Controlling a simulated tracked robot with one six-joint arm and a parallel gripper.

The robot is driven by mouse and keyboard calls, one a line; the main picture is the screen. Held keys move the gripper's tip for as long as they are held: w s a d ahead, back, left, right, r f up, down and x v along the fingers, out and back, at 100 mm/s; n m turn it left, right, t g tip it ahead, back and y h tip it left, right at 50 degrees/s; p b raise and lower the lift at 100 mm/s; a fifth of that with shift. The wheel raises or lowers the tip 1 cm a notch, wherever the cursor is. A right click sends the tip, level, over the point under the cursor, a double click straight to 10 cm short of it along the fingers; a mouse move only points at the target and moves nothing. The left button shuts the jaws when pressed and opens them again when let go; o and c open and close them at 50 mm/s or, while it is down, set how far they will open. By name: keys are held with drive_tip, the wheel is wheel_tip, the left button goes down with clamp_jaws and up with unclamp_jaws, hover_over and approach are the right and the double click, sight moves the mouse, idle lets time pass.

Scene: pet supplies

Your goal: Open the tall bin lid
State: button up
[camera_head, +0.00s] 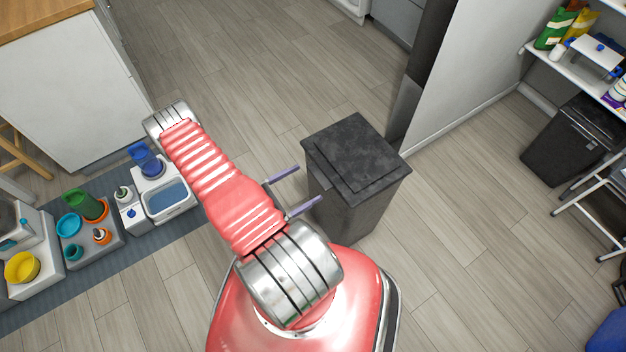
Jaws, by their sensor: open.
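A tall dark grey bin (343,208) stands upright on the floor, right of the middle of the view. Its flat, mottled lid (356,152) looks closed. My gripper (309,184) is open, with two thin purple fingers pointing right at the bin's left side. The fingertips are at or very near the bin's left edge in the picture; I cannot tell whether they touch it. Nothing shows between the fingers. My red arm hides part of the floor left of the bin.
A grey wall panel (470,60) stands close behind the bin. Another dark bin (568,145) sits below a shelf (585,70) at the right. Pet feeders and bowls stand on a dark mat (95,270) at the left. Floor right of the tall bin is clear.

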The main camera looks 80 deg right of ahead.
sight(315, 178)
drive_tip(key=shift+x, duration=2.35)
drive_tip(key=shift+c, duration=0.4)
